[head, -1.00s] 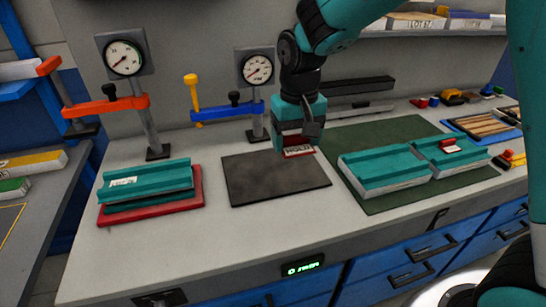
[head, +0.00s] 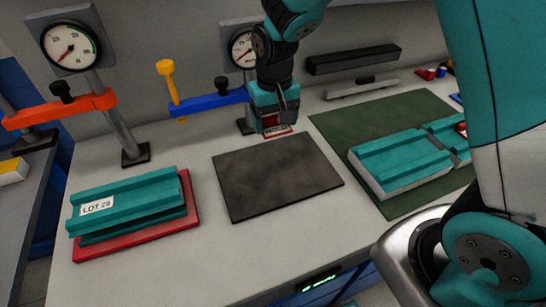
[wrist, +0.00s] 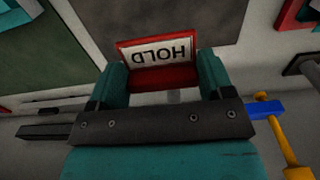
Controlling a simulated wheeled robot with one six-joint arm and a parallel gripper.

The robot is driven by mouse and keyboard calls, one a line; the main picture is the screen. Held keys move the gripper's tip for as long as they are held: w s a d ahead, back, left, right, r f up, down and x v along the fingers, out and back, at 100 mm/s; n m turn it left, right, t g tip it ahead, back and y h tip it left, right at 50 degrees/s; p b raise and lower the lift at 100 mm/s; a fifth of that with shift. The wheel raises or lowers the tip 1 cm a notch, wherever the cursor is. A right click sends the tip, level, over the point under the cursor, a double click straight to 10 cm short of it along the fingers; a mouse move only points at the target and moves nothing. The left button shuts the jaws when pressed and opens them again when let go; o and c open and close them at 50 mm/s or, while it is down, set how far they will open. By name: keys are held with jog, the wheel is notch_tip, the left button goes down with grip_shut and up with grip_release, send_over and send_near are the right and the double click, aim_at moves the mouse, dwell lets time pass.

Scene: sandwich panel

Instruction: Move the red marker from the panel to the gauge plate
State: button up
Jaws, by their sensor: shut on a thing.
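My gripper (head: 277,128) is shut on the red marker (head: 277,132), a small red block with a white HOLD label. In the wrist view the marker (wrist: 158,60) sits between the two teal fingers (wrist: 162,82), its label upside down. In the head view it appears at the back edge of the dark grey plate (head: 275,178), near the blue-armed dial gauge (head: 243,47); its height above the bench is unclear. Teal-topped panels (head: 400,160) lie on the green mat (head: 345,125) at right. A red piece (head: 462,130) shows on the far one, partly hidden by my arm.
At left, a teal panel labelled LOT (head: 130,205) lies on a red plate (head: 190,218), below an orange-armed dial gauge (head: 71,43). A yellow post (head: 170,88) and blue arm (head: 215,104) stand left of my gripper. Black bars (head: 355,60) are behind. The grey plate is bare.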

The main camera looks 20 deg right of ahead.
aim_at(274, 167)
notch_tip(274, 167, down, 13)
jog(key=shift+f+p, duration=0.2)
jog(key=shift+p, duration=0.7)
jog(key=shift+f, duration=0.1)
jog(key=o, duration=0.9)
jog(key=shift+o, duration=0.2)
notch_tip(274, 167, up, 12)
jog(key=b, duration=0.2)
jog(key=shift+b, duration=0.3)
jog(key=s+a+r+n+y, duration=0.2)
jog(key=s+r+n, duration=0.1)
jog(key=s+r, duration=0.5)
jog(key=s+a+r+n+y, duration=0.2)
jog(key=s+r+n, duration=0.2)
jog(key=s+r, duration=0.4)
jog(key=s, duration=0.7)
jog(key=shift+a, duration=0.15)
